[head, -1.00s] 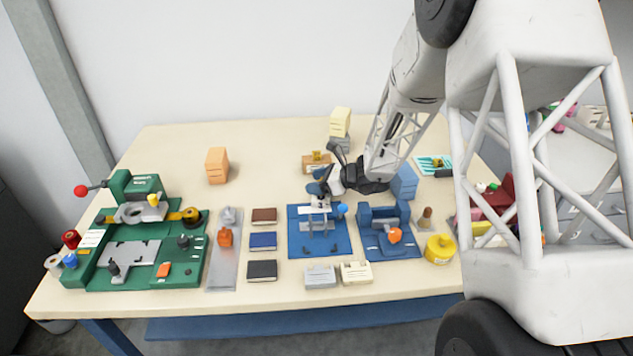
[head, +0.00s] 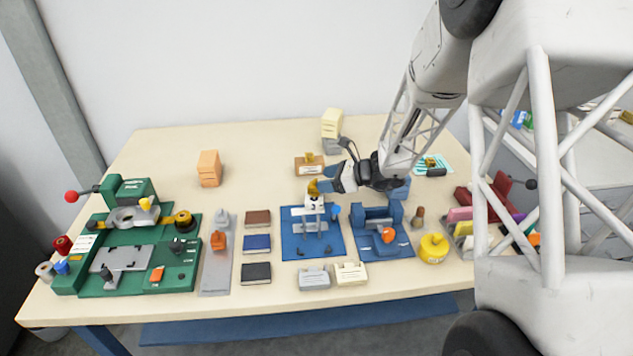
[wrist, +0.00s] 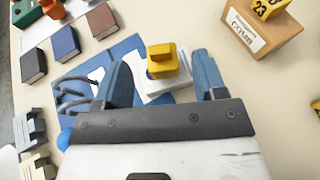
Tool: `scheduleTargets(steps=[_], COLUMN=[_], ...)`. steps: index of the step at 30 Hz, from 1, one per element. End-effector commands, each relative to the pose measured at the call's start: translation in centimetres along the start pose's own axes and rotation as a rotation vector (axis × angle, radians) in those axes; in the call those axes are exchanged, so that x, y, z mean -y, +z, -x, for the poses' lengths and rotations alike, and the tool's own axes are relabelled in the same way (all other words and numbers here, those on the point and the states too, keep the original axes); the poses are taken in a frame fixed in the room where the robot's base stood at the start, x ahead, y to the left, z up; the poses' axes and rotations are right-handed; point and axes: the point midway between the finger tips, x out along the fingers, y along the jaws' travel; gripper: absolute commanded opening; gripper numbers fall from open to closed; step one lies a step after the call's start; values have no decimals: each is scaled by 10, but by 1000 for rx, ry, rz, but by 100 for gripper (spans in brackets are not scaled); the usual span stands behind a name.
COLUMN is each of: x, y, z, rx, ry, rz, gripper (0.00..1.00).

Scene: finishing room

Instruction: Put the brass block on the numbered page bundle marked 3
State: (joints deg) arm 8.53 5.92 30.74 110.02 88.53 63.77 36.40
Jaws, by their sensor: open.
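The brass block (wrist: 161,62), a yellow piece with a raised knob, rests on a white page bundle (wrist: 160,88) in the wrist view. In the head view the brass block (head: 314,188) shows on top of the white bundle marked 3 (head: 314,203), which stands on the blue fixture (head: 297,242). My gripper (head: 324,182) is just right of the block. In the wrist view my gripper (wrist: 163,60) is open, with one blue finger on each side of the block and gaps visible. The bundle is partly hidden behind the fingers.
A brown box (head: 306,170) with a brass-coloured numbered piece stands behind. Three dark books (head: 257,243) lie left of the blue fixture. A blue press (head: 378,235) and yellow pot (head: 433,248) stand to the right.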

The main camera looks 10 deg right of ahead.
Motion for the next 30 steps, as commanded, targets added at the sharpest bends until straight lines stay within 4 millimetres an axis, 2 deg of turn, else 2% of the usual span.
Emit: scheduleTargets(steps=[6, 12, 18, 30], x=[0, 0, 0, 0], y=[-1, -1, -1, 0], z=[32, 51, 58, 59], rx=[-1, -1, -1, -1], ry=[-2, -1, 0, 0], rz=[0, 0, -1, 0], gripper=[64, 64, 64, 64])
